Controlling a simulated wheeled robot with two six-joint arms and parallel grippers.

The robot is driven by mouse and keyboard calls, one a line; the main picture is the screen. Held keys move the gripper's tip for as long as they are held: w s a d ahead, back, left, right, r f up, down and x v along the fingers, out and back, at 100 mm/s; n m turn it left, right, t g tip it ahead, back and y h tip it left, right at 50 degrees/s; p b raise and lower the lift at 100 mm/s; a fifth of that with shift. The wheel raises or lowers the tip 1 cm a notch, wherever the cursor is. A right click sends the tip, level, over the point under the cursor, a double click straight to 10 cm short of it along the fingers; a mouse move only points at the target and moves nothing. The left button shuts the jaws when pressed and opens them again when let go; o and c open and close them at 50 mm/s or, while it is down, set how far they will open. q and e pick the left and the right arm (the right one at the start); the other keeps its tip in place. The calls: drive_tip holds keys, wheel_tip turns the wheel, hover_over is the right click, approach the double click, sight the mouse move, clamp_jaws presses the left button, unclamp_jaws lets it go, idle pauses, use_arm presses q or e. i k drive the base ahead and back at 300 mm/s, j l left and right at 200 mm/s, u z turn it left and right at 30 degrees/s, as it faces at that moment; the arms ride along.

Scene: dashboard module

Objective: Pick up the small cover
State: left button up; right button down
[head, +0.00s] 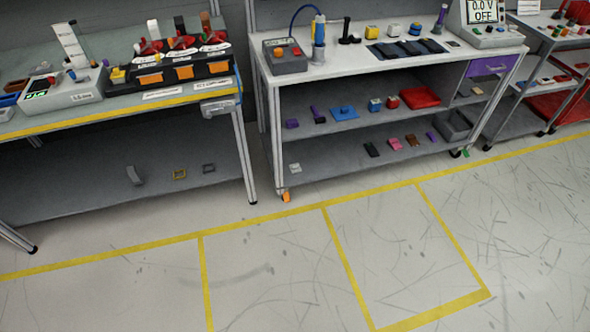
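Neither of my grippers is in the head view. I cannot tell for sure which thing is the small cover. On the lower shelf (70,187) of the left bench lie a curved grey piece (134,175), a yellowish square frame (179,174) and a small dark grey piece (208,168). A small pale piece (295,168) lies at the left end of the bottom shelf of the middle bench. All of these are small and far off, and nothing touches them.
The left bench (60,124) holds a black rack with orange fronts (180,68) and a grey meter (60,93). The middle bench (345,70) holds tools and small parts, with more on its shelves. A shelf trolley (560,85) stands right. The yellow-lined floor (270,270) in front is clear.

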sight(294, 168)
drive_tip(key=i+l+u, duration=0.1)
drive_tip(key=i+l, duration=0.55)
drive_tip(key=l, duration=0.15)
drive_tip(key=i+l+u, duration=0.15)
drive_tip(key=i+l, duration=0.15)
drive_tip(key=i+l+u, duration=0.1)
drive_tip(key=i+l, duration=0.2)
drive_tip(key=l, duration=0.2)
drive_tip(key=i+l+u, duration=0.1)
drive_tip(key=i+l, duration=0.15)
drive_tip(key=l, duration=0.25)
drive_tip(key=i+l, duration=0.25)
drive_tip(key=l, duration=0.2)
drive_tip(key=i+l+u, duration=0.15)
drive_tip(key=l, duration=0.35)
drive_tip(key=i+l+u, duration=0.1)
drive_tip(key=i+l, duration=0.25)
drive_tip(key=l, duration=0.15)
